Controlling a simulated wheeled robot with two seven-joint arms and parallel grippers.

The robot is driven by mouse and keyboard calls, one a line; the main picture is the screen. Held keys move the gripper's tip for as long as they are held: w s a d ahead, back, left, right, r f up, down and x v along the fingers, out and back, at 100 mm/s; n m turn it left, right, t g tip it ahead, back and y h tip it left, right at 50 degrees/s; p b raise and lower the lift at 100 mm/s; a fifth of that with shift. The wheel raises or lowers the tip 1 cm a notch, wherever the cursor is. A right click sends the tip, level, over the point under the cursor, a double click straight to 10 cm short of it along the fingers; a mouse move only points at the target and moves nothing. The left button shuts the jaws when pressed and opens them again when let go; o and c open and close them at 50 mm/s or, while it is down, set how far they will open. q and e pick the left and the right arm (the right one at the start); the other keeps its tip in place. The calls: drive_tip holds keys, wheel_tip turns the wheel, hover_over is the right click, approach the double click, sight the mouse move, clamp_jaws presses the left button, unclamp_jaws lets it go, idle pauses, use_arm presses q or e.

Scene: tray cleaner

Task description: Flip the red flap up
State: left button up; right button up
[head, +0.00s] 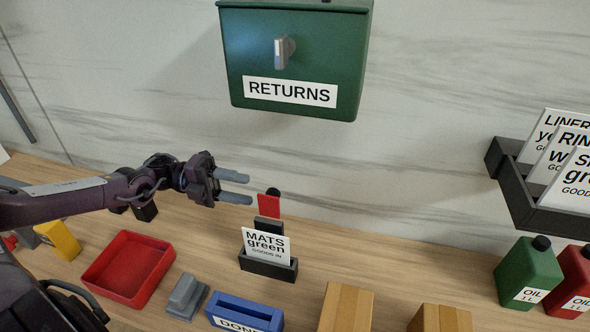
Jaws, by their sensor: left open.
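The red flap (268,206) is a small red plate with a dark round piece at its top. It stands by a black post behind the white "MATS green" card (266,246), which partly hides the post. My left gripper (249,188) comes in from the left, open and empty. Its two grey fingers point right, and their tips are just left of and above the red flap in the picture. I see no contact, but cannot judge the depth between them. My right gripper is not in view.
A green "RETURNS" box (350,90) hangs on the wall above. On the wooden counter are a red tray (107,293), a grey block (186,297), a blue box (245,302), cardboard boxes (347,304) and a green oil can (526,272). A black card rack (509,188) is at right.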

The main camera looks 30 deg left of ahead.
sight(275, 194)
use_arm(q)
drive_tip(key=x, duration=0.2)
drive_tip(key=b+x, duration=0.1)
drive_tip(key=x, duration=0.1)
drive_tip(key=b+x, duration=0.1)
drive_tip(key=x, duration=0.2)
drive_tip(key=shift+r, duration=0.25)
drive_tip(key=shift+w+d, duration=0.1)
drive_tip(key=shift+d, duration=0.3)
drive_tip(key=c, duration=0.9)
drive_tip(key=shift+w+f+n+b, duration=0.3)
drive_tip(key=shift+n+b, duration=0.1)
drive_tip(key=shift+n, duration=0.1)
drive_tip(key=shift+c, duration=0.2)
drive_tip(key=shift+w+f+n+b, duration=0.1)
drive_tip(key=shift+n+b, duration=0.05)
drive_tip(key=shift+n, duration=0.4)
drive_tip(key=shift+w+f+n+b, duration=0.1)
drive_tip(key=shift+f+n+b, duration=0.05)
drive_tip(key=shift+n, duration=0.4)
drive_tip(key=o, duration=0.9)
drive_tip(key=shift+o, duration=0.2)
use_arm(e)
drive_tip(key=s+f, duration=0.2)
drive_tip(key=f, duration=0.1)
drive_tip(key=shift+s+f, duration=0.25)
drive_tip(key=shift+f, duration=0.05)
